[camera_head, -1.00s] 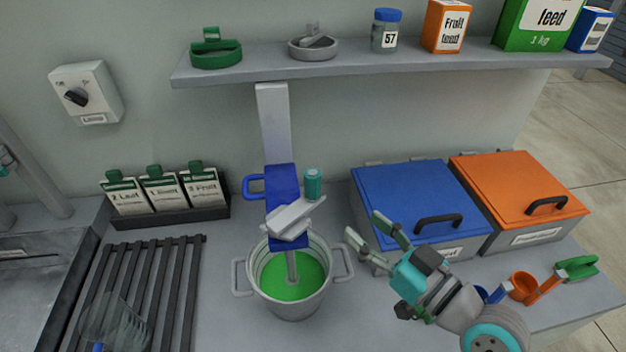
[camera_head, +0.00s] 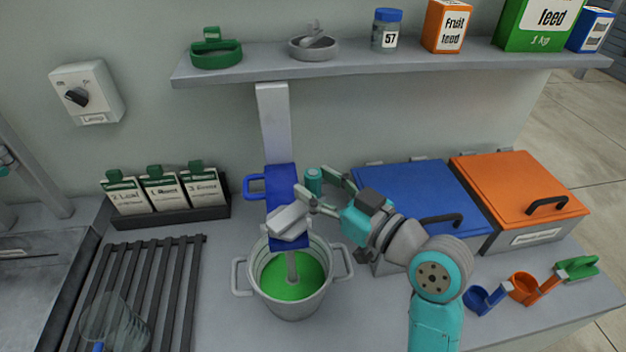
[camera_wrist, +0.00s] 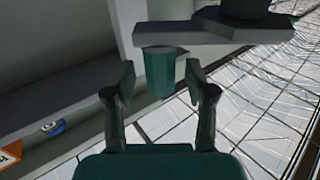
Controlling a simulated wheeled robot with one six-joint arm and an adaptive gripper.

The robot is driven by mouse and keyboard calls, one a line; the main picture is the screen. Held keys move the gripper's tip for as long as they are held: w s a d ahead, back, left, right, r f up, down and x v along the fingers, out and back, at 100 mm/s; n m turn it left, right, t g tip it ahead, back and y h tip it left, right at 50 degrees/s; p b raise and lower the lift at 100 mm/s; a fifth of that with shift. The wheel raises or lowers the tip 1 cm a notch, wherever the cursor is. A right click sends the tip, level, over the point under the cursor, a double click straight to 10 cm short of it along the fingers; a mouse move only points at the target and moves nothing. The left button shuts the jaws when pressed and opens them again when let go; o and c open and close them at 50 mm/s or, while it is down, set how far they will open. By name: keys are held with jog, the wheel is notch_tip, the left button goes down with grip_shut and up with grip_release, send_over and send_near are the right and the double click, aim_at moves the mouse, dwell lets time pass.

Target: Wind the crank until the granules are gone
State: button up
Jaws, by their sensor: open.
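The crank's teal knob (camera_head: 314,180) stands at the end of the grey crank arm (camera_head: 289,219), on top of the blue stirrer head (camera_head: 281,181). The stirrer's shaft (camera_head: 291,263) runs down into a grey bucket (camera_head: 325,287) with two side handles. The bucket holds green liquid (camera_head: 291,280); I cannot make out granules in it. My gripper (camera_head: 318,187) is open at the knob. In the wrist view the knob (camera_wrist: 160,72) is between and just beyond the fingertips (camera_wrist: 160,78), with gaps at both sides. My fingers hide part of the crank arm.
A blue-lidded bin (camera_head: 405,190) and an orange-lidded bin (camera_head: 520,195) stand right of the stirrer. A shelf (camera_head: 380,65) overhangs the back. Coloured scoops (camera_head: 530,287) lie front right.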

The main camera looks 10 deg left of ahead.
jog(key=shift+x, duration=0.8)
grip_shut()
